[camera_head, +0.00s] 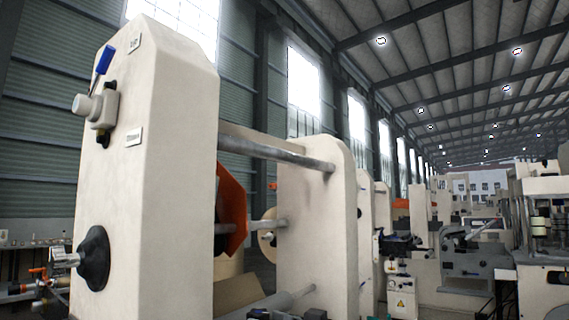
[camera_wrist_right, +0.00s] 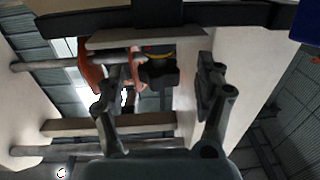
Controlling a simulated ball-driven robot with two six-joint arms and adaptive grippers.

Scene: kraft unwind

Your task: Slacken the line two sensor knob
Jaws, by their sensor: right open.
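My right gripper (camera_wrist_right: 158,92) is open in the right wrist view, one dark finger on each side. A black knob-like part (camera_wrist_right: 158,74) with a yellow band shows between the fingers and seems beyond them; I cannot tell if it is the line two sensor knob. Nothing is visibly gripped. In the head view, a cream machine column (camera_head: 150,180) carries a small valve block with a white knob (camera_head: 88,106) and a blue lever (camera_head: 104,60). Its labels are too small to read. My left gripper is not in view.
A black flange with a silver shaft end (camera_head: 66,257) sticks out low on the column. A steel roller (camera_head: 270,150) spans to a second cream frame (camera_head: 318,230), with an orange part (camera_head: 231,205) between. More machines stand at the right.

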